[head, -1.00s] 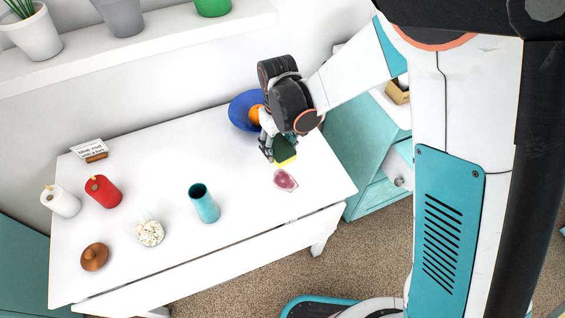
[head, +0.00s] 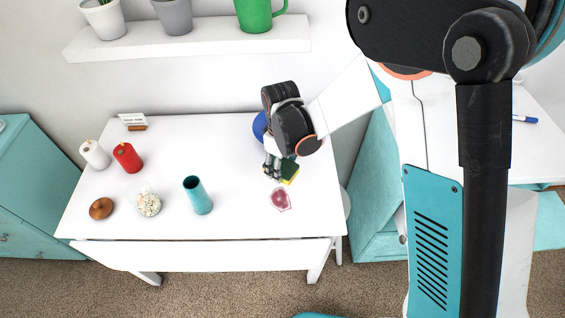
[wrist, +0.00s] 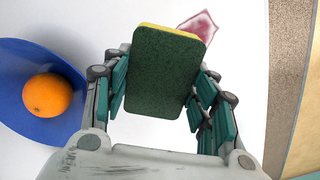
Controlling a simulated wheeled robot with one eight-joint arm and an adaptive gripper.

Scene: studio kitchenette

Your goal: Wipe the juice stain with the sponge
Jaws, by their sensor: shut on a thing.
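A green and yellow sponge (wrist: 160,75) is held between the fingers of my gripper (wrist: 158,90), its dark green side toward the wrist camera. In the head view the sponge (head: 290,172) shows at the fingertips of my gripper (head: 277,172), over the right part of the white table (head: 240,215). The pinkish-red juice stain (head: 281,199) lies on the table just in front of the sponge. In the wrist view the stain (wrist: 202,25) shows beyond the sponge's upper right, partly hidden by it. I cannot tell whether the sponge touches the table.
A blue bowl (head: 260,127) holding an orange (wrist: 47,95) stands close beside my gripper. The table right of the stain is clear.

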